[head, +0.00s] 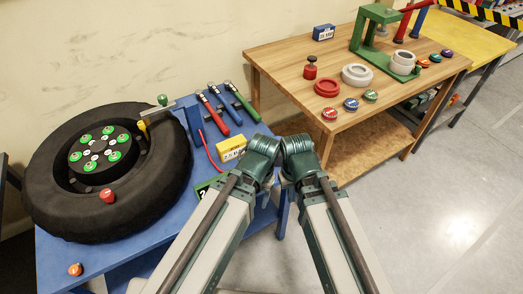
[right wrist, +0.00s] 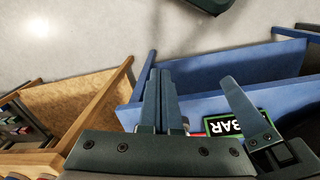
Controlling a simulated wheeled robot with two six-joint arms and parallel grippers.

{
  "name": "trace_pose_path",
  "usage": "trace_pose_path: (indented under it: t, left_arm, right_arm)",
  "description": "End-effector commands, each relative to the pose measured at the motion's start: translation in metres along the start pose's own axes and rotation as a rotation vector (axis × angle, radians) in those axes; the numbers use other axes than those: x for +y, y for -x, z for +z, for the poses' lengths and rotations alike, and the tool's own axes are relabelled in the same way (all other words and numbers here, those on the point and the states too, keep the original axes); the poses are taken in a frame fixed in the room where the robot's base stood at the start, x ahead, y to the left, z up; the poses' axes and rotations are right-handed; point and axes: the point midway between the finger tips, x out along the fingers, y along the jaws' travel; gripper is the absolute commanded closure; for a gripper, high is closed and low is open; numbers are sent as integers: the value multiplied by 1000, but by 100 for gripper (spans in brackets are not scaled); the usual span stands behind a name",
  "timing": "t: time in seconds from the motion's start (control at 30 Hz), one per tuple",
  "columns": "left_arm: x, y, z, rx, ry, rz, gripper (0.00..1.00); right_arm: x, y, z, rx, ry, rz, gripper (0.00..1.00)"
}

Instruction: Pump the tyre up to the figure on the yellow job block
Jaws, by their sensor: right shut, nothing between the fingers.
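The black tyre (head: 45,185) lies flat on the blue bench (head: 60,250) at the left of the head view, with a dark hub and green-ringed nuts. A red cap (head: 107,195) sits on its near side. The yellow job block (head: 231,149) stands at the bench's right end; its figure is too small to read surely. A green-edged gauge display (head: 203,189) is partly behind my left arm. It also shows upside down, reading BAR, in the right wrist view (right wrist: 235,125). My right gripper (right wrist: 163,75) is shut and empty, near the bench edge. One finger, probably my left gripper's (right wrist: 245,110), shows beside it.
A wooden table (head: 290,62) at right carries a green press (head: 377,30), rings and coloured caps. A small orange-red piece (head: 75,269) lies at the bench's front. Floor at right is clear.

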Motion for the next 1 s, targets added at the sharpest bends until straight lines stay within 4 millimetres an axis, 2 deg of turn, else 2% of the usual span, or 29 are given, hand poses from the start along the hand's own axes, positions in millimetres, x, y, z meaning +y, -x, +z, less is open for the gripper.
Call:
trace_pose_path:
  t: [0.17, 0.3, 0.5, 0.7, 1.0]
  left_arm:
    - [-1, 13, 1, 0, 0, 0, 36]
    - [-2, 22, 1, 0, 0, 0, 36]
    - [-3, 30, 2, 0, 0, 0, 36]
    - [-3, 35, 2, 0, 0, 0, 36]
    - [-3, 35, 2, 0, 0, 0, 36]
  right_arm:
    - [-4, 18, -72, 169, -68, -149, 100]
    - [-1, 40, -133, 332, -150, -278, 100]
    - [16, 74, -199, 523, -268, -411, 100]
    - [33, 96, -232, 631, -346, -479, 100]
    - [38, 102, -242, 667, -372, -501, 100]
